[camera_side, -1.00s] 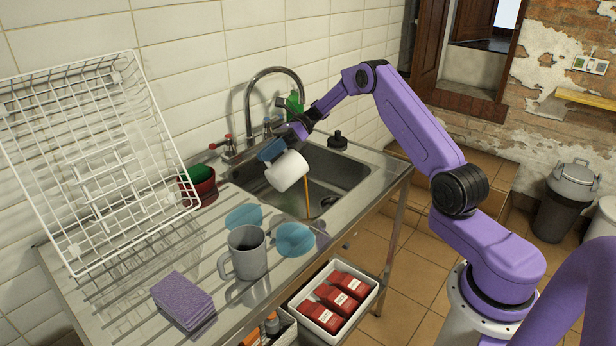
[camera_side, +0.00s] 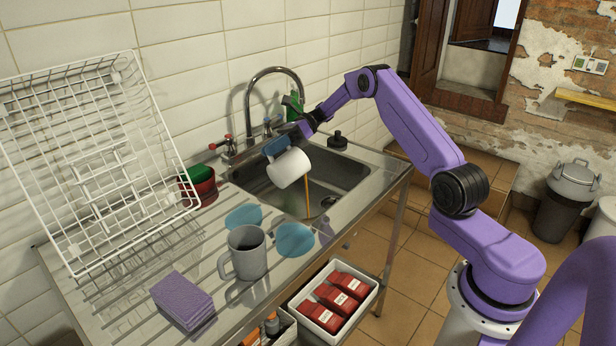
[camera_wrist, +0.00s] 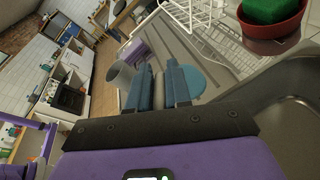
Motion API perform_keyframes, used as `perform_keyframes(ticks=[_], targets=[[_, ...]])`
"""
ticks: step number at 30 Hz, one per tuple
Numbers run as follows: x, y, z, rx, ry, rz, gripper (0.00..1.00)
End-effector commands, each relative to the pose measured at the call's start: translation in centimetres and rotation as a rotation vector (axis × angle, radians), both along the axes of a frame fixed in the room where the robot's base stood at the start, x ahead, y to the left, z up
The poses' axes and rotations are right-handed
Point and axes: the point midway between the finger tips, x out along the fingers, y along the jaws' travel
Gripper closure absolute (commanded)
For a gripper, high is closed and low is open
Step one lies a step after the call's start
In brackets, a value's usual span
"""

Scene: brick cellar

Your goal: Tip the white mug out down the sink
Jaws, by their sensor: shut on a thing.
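The white mug (camera_side: 288,168) is tilted well over above the sink (camera_side: 262,186), its mouth toward the lower right. A thin brown stream (camera_side: 307,195) runs from its rim down into the basin. My gripper (camera_side: 277,147) is shut on the mug at its upper left side; the exact grip is hard to make out. In the wrist view my blue fingers (camera_wrist: 158,88) show close together with a narrow greyish thing between them. A grey mug (camera_side: 247,254) stands upright on the drainer, apart from my gripper.
Two blue discs (camera_side: 295,240) lie near the grey mug. A purple sponge stack (camera_side: 183,299), a white wire rack (camera_side: 95,160) and a red bowl with a green thing (camera_side: 198,184) are at left. The tap (camera_side: 250,100) arches behind the sink. A crate of red packs (camera_side: 333,300) is below.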

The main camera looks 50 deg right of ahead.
Motion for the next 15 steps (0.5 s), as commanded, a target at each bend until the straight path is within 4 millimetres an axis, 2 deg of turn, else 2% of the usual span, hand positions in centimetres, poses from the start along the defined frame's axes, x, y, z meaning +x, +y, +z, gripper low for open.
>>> perform_keyframes(ticks=[15], targets=[[-0.11, -0.90, 0.45, 0.059, -0.002, -0.001, 1.00]])
